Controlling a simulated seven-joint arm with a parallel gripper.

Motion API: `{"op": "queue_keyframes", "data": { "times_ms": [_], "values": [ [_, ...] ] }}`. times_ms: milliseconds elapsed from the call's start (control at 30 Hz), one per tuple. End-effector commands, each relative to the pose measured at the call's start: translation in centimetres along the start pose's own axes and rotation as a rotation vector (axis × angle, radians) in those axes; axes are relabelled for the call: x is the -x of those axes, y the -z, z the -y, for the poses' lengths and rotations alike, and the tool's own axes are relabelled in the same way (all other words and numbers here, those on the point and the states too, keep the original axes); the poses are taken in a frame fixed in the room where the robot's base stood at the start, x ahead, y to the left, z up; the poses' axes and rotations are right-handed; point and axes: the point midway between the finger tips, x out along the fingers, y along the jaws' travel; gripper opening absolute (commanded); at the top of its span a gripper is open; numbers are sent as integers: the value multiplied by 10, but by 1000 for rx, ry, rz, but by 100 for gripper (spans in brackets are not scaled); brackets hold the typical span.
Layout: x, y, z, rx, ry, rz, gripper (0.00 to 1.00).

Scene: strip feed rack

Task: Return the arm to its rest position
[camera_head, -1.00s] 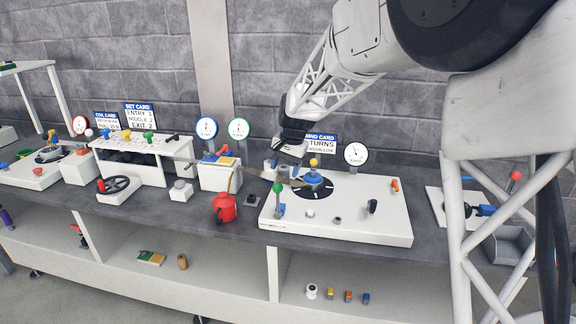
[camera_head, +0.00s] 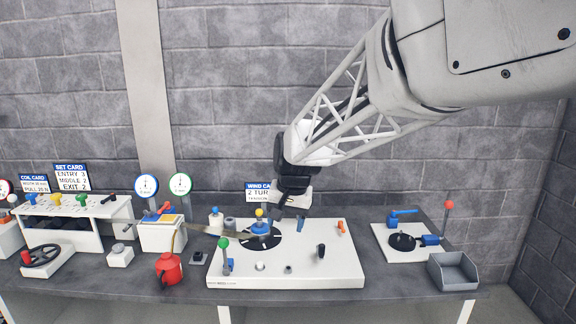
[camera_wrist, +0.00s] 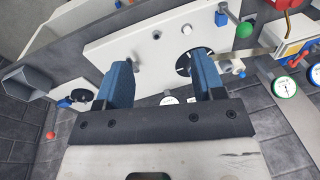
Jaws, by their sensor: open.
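My arm reaches in from the upper right of the head view. My gripper (camera_head: 290,213) is open with nothing between its fingers, above the back of the white winding board (camera_head: 335,268). It is just right of the blue winding hub (camera_head: 260,228) with its yellow knob (camera_head: 259,212). In the wrist view, my gripper (camera_wrist: 161,70) shows two blue fingers spread apart, with the white board (camera_wrist: 150,50) beyond them. The right finger partly hides the black disc (camera_wrist: 183,66). I cannot tell the exact height of the fingertips above the board.
A thin strip (camera_head: 205,230) runs to the hub from the left. Left stand a red can (camera_head: 168,270), two round gauges (camera_head: 147,186) and a white rack (camera_head: 75,208). Right are a small white station (camera_head: 388,243), a red-ball lever (camera_head: 449,205) and a grey bin (camera_head: 453,273). The wall is behind.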

Motion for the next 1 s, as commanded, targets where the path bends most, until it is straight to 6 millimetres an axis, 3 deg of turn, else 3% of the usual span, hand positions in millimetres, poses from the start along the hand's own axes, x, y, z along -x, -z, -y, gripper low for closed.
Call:
{"op": "queue_keyframes", "data": {
  "times_ms": [433, 1000],
  "values": [
    [40, -88, -90, 35, -38, -56, 63],
    [50, -212, -181, 80, -101, -115, 63]
  ]
}}
